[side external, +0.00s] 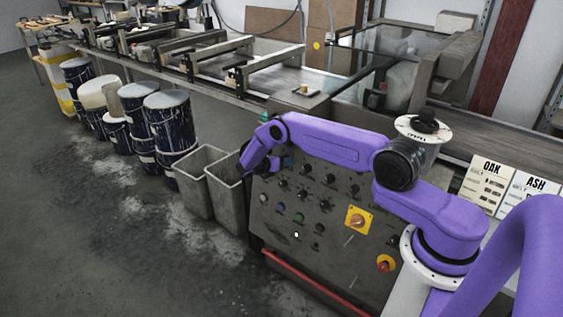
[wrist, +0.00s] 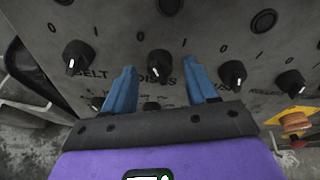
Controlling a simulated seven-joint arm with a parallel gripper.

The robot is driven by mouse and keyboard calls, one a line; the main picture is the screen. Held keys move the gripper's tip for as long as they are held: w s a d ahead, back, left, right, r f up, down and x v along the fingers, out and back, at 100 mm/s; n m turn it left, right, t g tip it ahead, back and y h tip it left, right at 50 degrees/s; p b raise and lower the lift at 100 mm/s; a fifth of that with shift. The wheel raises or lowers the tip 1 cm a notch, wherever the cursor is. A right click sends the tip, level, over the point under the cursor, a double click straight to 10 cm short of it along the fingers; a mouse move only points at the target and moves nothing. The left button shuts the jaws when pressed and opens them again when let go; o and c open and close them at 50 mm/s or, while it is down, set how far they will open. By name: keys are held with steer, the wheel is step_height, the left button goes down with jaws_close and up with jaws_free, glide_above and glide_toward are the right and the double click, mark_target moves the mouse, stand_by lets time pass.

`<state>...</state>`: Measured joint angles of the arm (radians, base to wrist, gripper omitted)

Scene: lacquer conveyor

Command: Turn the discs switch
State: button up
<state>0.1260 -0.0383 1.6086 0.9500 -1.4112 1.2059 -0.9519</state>
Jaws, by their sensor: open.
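The discs switch (wrist: 160,62) is a black round knob with a light pointer mark on the grey control panel (wrist: 115,22). Its label is partly hidden behind it. My gripper (wrist: 160,68) is open, with one blue finger to the left of this knob and the other to the right. A gap shows between the knob and each finger; I cannot tell how far the fingertips are from the panel face. In the side external view my gripper (side external: 246,170) is at the panel's upper left, and the discs switch cannot be made out there.
The belt knob (wrist: 77,56) is left of my fingers, and another black knob (wrist: 232,72) is close to the right. Grey bins (side external: 203,180) stand left of the panel.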

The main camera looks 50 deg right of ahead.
steer(key=v, duration=1.7)
steer(key=shift+a, duration=0.1)
steer(key=s+a+r+m+t+y, duration=0.2)
steer(key=s+a+r+m+y, duration=0.4)
steer(key=s+a+r, duration=0.95)
steer(key=s+d+r+m+y, duration=0.1)
steer(key=s+y, duration=0.3)
steer(key=s, duration=0.9)
steer(key=s+d+r+m+g+y, duration=0.1)
steer(key=s+r+y, duration=0.3)
steer(key=s, duration=1)
steer(key=shift+s+r+m+g, duration=0.2)
steer(key=shift+m+g, duration=0.1)
steer(key=shift+m, duration=0.2)
steer(key=shift+w, duration=0.1)
